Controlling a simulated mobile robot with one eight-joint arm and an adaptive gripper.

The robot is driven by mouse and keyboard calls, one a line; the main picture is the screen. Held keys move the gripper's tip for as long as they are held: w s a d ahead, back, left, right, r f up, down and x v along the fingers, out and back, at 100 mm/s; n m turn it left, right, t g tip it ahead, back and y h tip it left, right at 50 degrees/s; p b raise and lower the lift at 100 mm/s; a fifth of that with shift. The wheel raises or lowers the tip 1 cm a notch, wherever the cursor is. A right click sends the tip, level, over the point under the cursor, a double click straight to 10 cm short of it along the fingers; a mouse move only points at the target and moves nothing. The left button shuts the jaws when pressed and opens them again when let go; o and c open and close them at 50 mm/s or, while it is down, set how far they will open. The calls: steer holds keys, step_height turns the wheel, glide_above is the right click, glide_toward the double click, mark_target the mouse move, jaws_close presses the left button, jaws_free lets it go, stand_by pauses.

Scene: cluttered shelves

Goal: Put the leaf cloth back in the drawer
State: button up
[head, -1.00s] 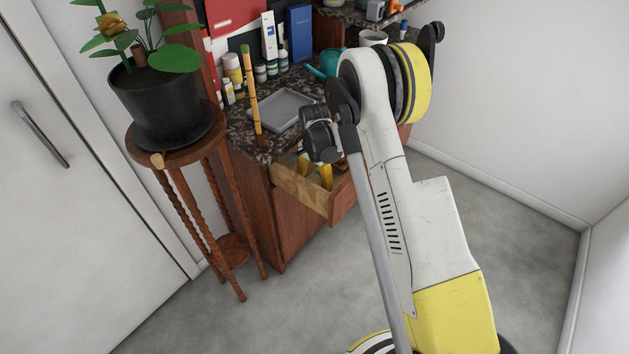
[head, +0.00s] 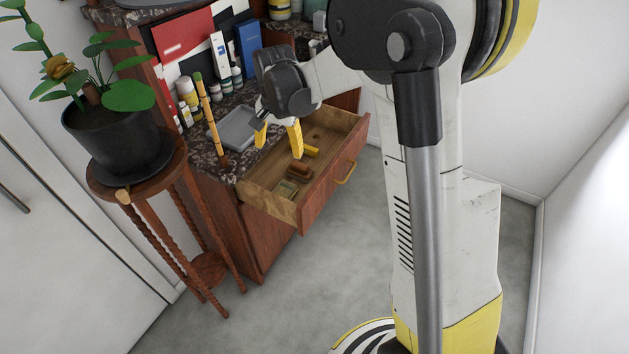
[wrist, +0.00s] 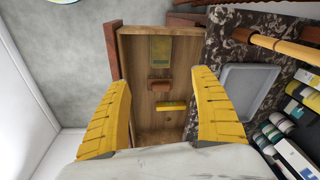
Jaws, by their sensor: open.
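The wooden drawer (head: 274,213) is pulled out of the cabinet; the wrist view looks into it (wrist: 123,55). A flat olive-green item (head: 287,188) lies at one end of it, also in the wrist view (wrist: 160,48). I cannot tell whether this is the leaf cloth, and no other cloth is clear to see. A small brown block (wrist: 160,86) and a yellow object (wrist: 171,106) lie in the drawer too. My gripper (head: 279,148) is above the drawer, its yellow fingers (wrist: 160,82) spread apart with nothing between them.
A potted plant (head: 115,140) stands on a wooden stand (head: 165,180) left of the cabinet. A grey tray (head: 232,130), an upright bamboo-like stick (head: 207,112) and several bottles crowd the dark countertop. The grey floor in front is clear.

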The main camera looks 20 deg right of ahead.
steer(key=s+r+n+t, duration=0.1)
steer(key=s+r+n, duration=0.1)
steer(key=s+r, duration=0.45)
steer(key=s+r+n+t, duration=0.2)
steer(key=s+n, duration=0.1)
steer(key=s, duration=0.6)
steer(key=s+r+n+t, duration=0.2)
steer(key=s+r+n, duration=0.1)
steer(key=s, duration=0.7)
steer(key=shift+t, duration=0.3)
steer(key=shift+d, duration=0.1)
